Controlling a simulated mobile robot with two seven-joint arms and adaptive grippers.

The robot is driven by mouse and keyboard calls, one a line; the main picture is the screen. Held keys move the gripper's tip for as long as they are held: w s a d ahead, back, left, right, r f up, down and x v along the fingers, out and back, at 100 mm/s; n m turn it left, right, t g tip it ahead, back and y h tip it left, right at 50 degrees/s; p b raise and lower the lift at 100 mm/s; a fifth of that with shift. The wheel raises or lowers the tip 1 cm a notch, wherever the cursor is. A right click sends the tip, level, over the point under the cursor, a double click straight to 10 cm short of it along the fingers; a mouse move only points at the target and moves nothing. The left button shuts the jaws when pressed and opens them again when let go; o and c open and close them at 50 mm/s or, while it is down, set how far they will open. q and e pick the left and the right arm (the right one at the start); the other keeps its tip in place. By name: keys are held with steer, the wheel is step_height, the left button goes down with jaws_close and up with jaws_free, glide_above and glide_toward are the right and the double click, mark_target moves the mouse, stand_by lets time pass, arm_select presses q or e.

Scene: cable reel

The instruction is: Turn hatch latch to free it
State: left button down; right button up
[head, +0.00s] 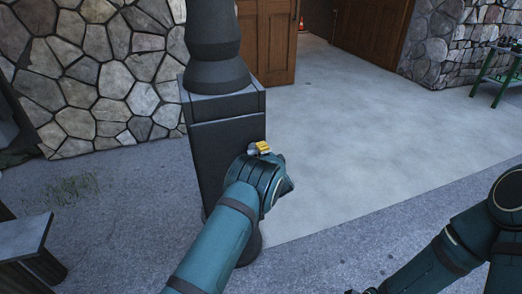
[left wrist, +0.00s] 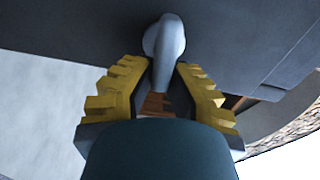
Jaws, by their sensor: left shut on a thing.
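The hatch latch (left wrist: 168,50) is a smooth grey handle on the dark panel of a hatch (left wrist: 85,22). In the left wrist view it stands between the two yellow ridged fingers of my left gripper (left wrist: 158,95), which is shut on it. In the head view the dark pillar-like box (head: 223,160) with the hatch stands left of centre. My left gripper (head: 260,148) is at its front right side, mostly hidden by my wrist, and the latch is hardly visible there. My right arm shows at the lower right, with only a dark piece of its gripper at the bottom edge.
A stone wall (head: 95,75) stands behind at the left. A grey bench (head: 25,238) is at the lower left. A wooden door (head: 266,40) is at the back, and a green table (head: 492,75) at the far right. The pale concrete floor (head: 370,130) right of the box is clear.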

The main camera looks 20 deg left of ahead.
arm_select(q)
steer(key=shift+m, duration=0.6)
steer(key=c, duration=0.9)
jaws_free()
steer(key=shift+c, duration=0.2)
steer(key=shift+f, duration=0.1)
steer(key=v, duration=1.2)
steer(key=shift+a, duration=0.1)
